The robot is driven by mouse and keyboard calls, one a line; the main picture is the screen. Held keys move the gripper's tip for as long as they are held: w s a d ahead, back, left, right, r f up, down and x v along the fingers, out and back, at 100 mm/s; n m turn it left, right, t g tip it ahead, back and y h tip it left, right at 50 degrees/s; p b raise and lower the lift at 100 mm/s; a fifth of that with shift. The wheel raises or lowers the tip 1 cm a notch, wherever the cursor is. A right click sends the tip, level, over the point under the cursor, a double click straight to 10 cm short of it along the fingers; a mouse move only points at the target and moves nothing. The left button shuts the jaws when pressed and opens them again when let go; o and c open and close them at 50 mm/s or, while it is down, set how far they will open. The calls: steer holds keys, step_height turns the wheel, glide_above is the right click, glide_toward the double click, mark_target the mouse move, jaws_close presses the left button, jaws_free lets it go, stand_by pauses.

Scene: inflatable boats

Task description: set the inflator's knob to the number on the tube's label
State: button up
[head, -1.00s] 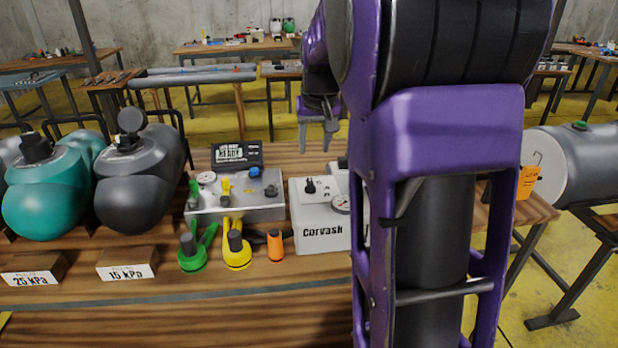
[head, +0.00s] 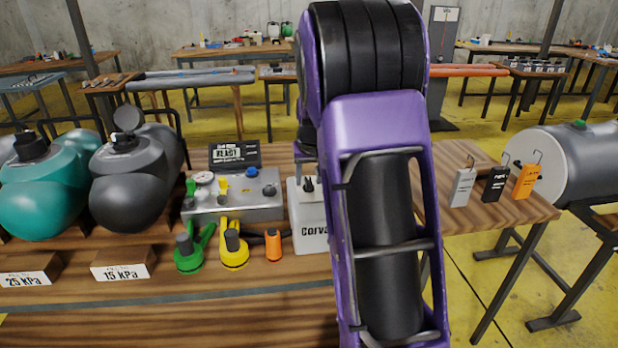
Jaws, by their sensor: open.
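A white box marked "Corva..." (head: 310,232) stands on the bench, its right part hidden behind my arm. A black knob (head: 308,185) shows on it; its setting is too small to read. Left of it is a grey metal box (head: 235,207) with a gauge, a blue knob (head: 252,172) and a display (head: 235,154) reading READY. A teal tube (head: 45,200) lies behind a label reading 25 kPa (head: 24,279), and a dark grey tube (head: 130,185) behind one reading 15 kPa (head: 122,272). My gripper (head: 303,152) is open above the white box, mostly hidden by my arm.
Green (head: 188,255), yellow (head: 233,252) and orange (head: 273,245) fittings lie before the grey box. Grey, black and orange tags (head: 527,182) stand at the bench's right end. A grey cylinder (head: 575,160) rests beyond.

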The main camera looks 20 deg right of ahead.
jaws_close()
steer(key=shift+a+r+m+p, duration=0.1)
steer(key=shift+m+p, duration=0.25)
steer(key=shift+m, duration=0.05)
steer(key=m+h+p, duration=0.1)
steer(key=m+p, duration=0.1)
steer(key=shift+a+m+g, duration=0.1)
steer(key=shift+m+g, duration=0.2)
steer(key=shift+w+m+g+h+p, duration=0.1)
steer(key=shift+m+g+h+p, duration=0.25)
steer(key=shift+m, duration=0.75)
steer(key=shift+m+g+h+p, duration=0.15)
steer(key=shift+m+h+p, duration=0.4)
steer(key=shift+m, duration=0.55)
